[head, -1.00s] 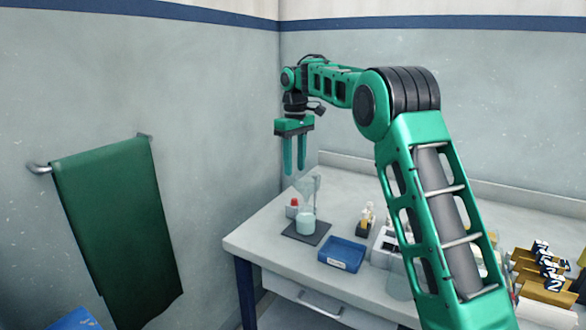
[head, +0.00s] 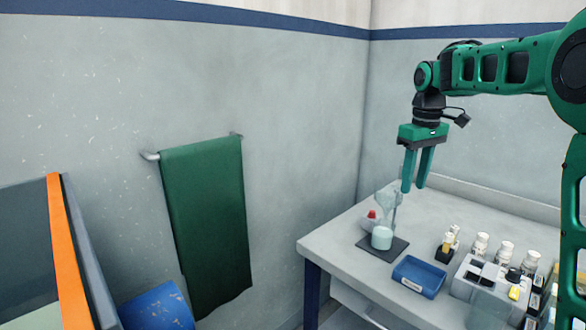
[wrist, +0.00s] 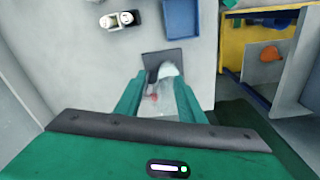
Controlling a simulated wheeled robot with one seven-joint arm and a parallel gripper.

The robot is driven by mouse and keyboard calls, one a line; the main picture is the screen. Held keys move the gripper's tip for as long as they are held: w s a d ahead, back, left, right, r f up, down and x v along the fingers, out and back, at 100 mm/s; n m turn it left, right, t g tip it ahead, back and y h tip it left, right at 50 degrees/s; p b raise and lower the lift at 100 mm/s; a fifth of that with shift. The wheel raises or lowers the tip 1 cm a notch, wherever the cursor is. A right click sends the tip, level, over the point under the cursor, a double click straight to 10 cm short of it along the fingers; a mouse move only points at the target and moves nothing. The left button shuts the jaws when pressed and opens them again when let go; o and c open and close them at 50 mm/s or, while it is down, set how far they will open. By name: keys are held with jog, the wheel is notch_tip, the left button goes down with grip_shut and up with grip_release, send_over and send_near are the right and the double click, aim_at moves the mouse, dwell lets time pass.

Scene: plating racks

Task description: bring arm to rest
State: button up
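My gripper (head: 415,188) hangs fingers-down above the left end of the white bench (head: 330,242) in the head view. Its two green fingers are apart with nothing between them, so it is open and empty. The wrist view shows the same open fingers (wrist: 160,98) framing a dark mat below. A clear container with pale contents (head: 382,237) stands on the dark mat (head: 399,246), apart from and below the fingertips. A red-capped item (head: 371,216) is beside it.
A blue tray (head: 418,277), small vials (head: 450,240), white jars (head: 481,245) and a grey rack (head: 470,278) sit on the bench. A green towel (head: 205,220) hangs on the left wall. An orange-edged panel (head: 65,250) and a blue object (head: 158,306) stand at lower left.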

jog(key=s+d+f+m, duration=0.25)
jog(key=s+d, duration=0.25)
jog(key=s, duration=0.6)
jog(key=s+d+f+m, duration=0.2)
jog(key=s+d+m, duration=0.2)
jog(key=s, duration=0.6)
jog(key=s+f+m, duration=0.1)
jog(key=s+f, duration=0.2)
jog(key=s, duration=0.3)
jog(key=s+d+f+m, duration=0.1)
jog(key=s+f+m, duration=0.1)
jog(key=s, duration=0.5)
jog(key=s+f+m, duration=0.2)
jog(key=s+f, duration=0.2)
jog(key=s, duration=0.2)
jog(key=shift+s+d+f+g, duration=0.15)
jog(key=shift+f+g, duration=0.15)
jog(key=shift+f, duration=0.1)
